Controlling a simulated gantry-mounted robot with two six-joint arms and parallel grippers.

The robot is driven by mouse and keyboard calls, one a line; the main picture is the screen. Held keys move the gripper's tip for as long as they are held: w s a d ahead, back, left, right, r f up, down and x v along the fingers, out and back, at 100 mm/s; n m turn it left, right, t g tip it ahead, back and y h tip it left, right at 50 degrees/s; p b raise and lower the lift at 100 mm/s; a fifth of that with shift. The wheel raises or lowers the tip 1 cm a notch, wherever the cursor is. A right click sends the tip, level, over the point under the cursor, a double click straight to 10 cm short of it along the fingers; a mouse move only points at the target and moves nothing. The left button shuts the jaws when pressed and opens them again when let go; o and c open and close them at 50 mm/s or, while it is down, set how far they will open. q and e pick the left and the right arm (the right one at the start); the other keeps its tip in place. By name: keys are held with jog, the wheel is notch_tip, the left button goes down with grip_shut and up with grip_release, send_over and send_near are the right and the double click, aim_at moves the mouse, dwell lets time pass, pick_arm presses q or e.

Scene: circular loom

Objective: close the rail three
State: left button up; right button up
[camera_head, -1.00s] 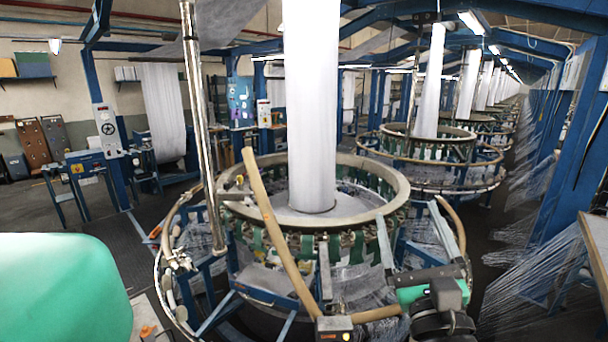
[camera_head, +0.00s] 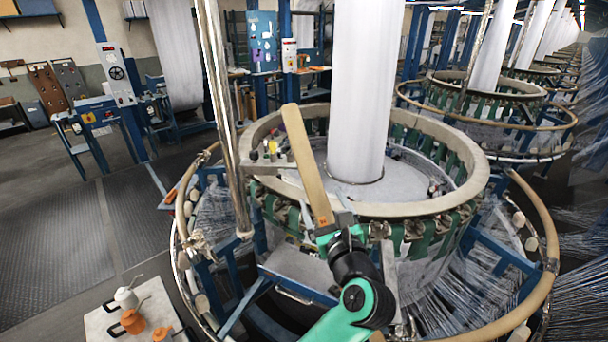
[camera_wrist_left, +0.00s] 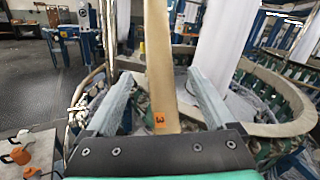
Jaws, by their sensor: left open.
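Rail three (camera_head: 307,160) is a tan curved bar standing raised and tilted in front of the loom's ring, its upper end leaning left in the head view. In the left wrist view the rail (camera_wrist_left: 158,60) runs up the middle, with an orange label "3" (camera_wrist_left: 159,120) low on it. My left gripper (camera_head: 326,208) is at the lower part of the rail. Its two grey fingers are spread, one on each side of the rail, with visible gaps in the wrist view. The rail's lower end is hidden behind my gripper. My right gripper is not in view.
The circular loom (camera_head: 420,209) has a white fabric column (camera_head: 360,90) rising from its centre. A tan outer rail (camera_head: 548,235) curves around the right side. A metal pole (camera_head: 222,110) stands left of rail three. A white table (camera_head: 97,322) with pots is at lower left.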

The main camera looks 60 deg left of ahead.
aim_at(310, 175)
pick_arm(q)
jog(key=p+x, duration=0.1)
jog(key=x, duration=0.9)
jog(key=shift+r+p, duration=0.1)
jog(key=shift+p, duration=0.3)
jog(key=shift+w+a, duration=0.15)
jog(key=shift+a, duration=0.5)
grip_shut()
